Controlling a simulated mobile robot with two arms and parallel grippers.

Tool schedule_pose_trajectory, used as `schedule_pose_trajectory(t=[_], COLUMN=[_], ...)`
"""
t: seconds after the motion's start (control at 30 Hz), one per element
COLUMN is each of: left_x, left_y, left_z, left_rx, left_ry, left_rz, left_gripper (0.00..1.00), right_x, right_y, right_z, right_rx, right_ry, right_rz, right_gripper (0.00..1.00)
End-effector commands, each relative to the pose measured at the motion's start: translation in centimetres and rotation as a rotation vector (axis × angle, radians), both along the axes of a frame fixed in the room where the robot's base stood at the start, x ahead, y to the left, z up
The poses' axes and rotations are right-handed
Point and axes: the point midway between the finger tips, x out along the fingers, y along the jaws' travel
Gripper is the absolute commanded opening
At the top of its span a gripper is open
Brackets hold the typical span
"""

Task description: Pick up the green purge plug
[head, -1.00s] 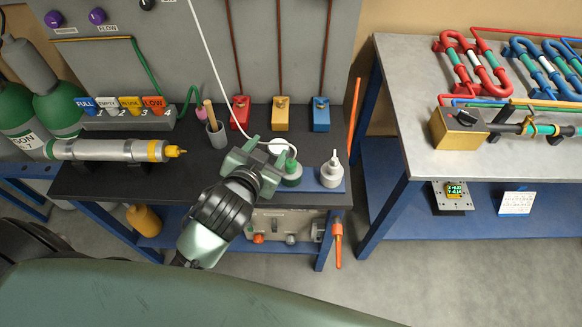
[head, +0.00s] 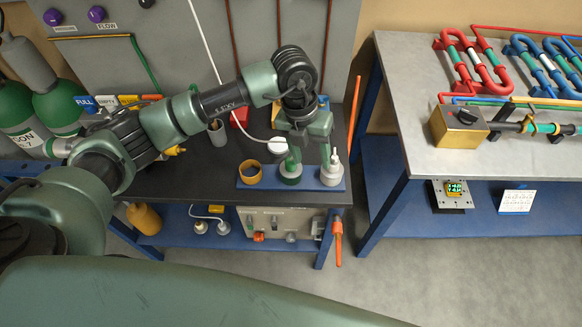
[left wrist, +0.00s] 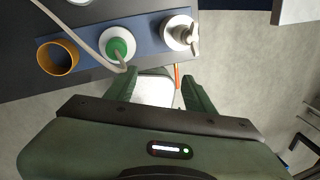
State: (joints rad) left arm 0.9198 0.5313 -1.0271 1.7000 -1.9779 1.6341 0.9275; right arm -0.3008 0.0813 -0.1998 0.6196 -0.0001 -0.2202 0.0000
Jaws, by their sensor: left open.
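The green purge plug (head: 291,170) stands upright on a blue tray (head: 312,189) at the table's front edge. It has a white rim and green top; in the left wrist view it also shows (left wrist: 118,48). My left gripper (head: 307,154) is open and empty, pointing down above the back of the tray, between the green plug and a white plug (head: 331,172). In the left wrist view the open fingers (left wrist: 168,88) stand apart from both plugs. My right gripper is not in view.
A yellow ring (head: 249,173) sits at the tray's left end. A grey cup (head: 217,132) stands further left.

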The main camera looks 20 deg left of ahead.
Motion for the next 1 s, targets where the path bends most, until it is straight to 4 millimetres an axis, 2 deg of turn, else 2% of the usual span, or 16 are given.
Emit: schedule_pose_trajectory(t=[0.03,0.1,0.2,0.47,0.63,0.73,1.0], left_x=[0.8,1.3,1.5,1.6,1.9,1.9,2.0], left_y=[2.1,4.1,5.2,5.3,5.5,5.5,5.4], left_z=[0.2,0.4,0.2,-2.5,-5.0,-6.4,-7.3], left_rx=[0.083,0.16,0.204,0.204,0.203,0.201,0.199], left_ry=[-0.009,-0.012,-0.011,-0.008,-0.006,-0.009,-0.011], left_rz=[0.025,0.052,0.068,0.067,0.065,0.064,0.063], left_gripper=[0.54,0.54,0.54,0.54,0.54,0.54,0.54], right_x=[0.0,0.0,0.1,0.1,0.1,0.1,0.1], right_y=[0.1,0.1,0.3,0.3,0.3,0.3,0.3], right_z=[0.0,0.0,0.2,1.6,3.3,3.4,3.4], right_rx=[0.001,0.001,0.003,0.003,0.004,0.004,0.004], right_ry=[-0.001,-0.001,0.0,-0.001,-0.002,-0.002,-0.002], right_rz=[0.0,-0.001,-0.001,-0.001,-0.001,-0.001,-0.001], right_gripper=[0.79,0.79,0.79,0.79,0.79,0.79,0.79])
